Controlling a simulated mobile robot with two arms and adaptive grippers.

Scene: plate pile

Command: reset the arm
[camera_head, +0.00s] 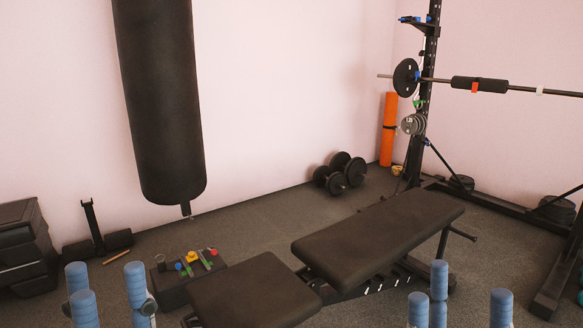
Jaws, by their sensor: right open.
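My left gripper (108,291) shows at the bottom left edge as upright blue padded fingers. The fingers stand apart with nothing between them, so it is open and empty. My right gripper (463,300) shows at the bottom right edge, also with upright blue fingers apart and nothing between them. It is open and empty. Both grippers are cut off by the lower frame edge, and most of both arms is hidden. The grippers are far apart, with the near part of a black bench between them in the picture.
The black weight bench (378,232) spans the centre. A black punching bag (160,100) hangs at left. A low dark box (180,287) holds small coloured items. Dumbbells (335,178), an orange roll (389,130) and a barbell rack (420,130) stand behind.

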